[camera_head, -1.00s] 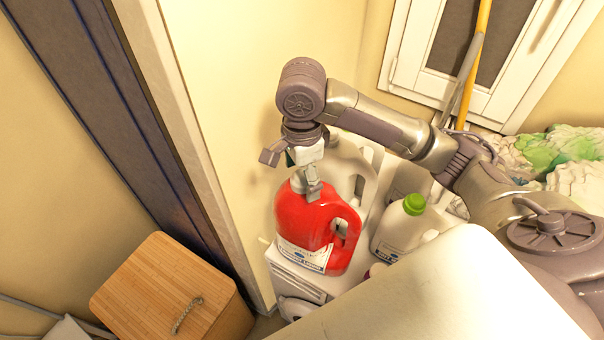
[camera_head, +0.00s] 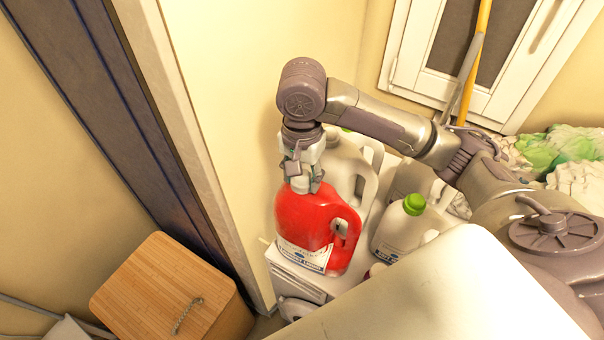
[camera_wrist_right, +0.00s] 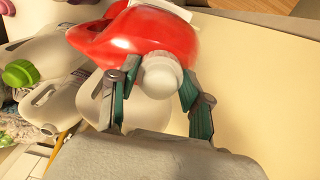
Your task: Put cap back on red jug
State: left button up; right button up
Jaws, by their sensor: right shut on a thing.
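The red jug (camera_head: 305,225) stands upright on the white appliance top, its handle on the right and a label low on its front. A white cap (camera_head: 299,185) sits at the jug's mouth; it also shows in the right wrist view (camera_wrist_right: 162,75) against the red jug (camera_wrist_right: 130,37). I cannot tell if it is screwed tight. My right gripper (camera_head: 301,180) points down over the jug's mouth, its fingers closed on either side of the cap. The fingers also show in the right wrist view (camera_wrist_right: 160,88). My left gripper is not in view.
A white jug (camera_head: 345,165) stands close behind the red jug. A white jug with a green cap (camera_head: 414,204) stands to the right. The white appliance (camera_head: 290,272) has little free top. A wooden-lidded box (camera_head: 160,285) is at lower left; the wall is close behind.

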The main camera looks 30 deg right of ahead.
jog(key=o, duration=0.3)
jog(key=c, duration=0.5)
jog(key=shift+c, duration=0.2)
jog(key=shift+f, duration=0.1)
jog(key=m, duration=0.4)
jog(key=o, duration=1.6)
jog(key=shift+o, duration=0.2)
jog(key=shift+r, duration=3.55)
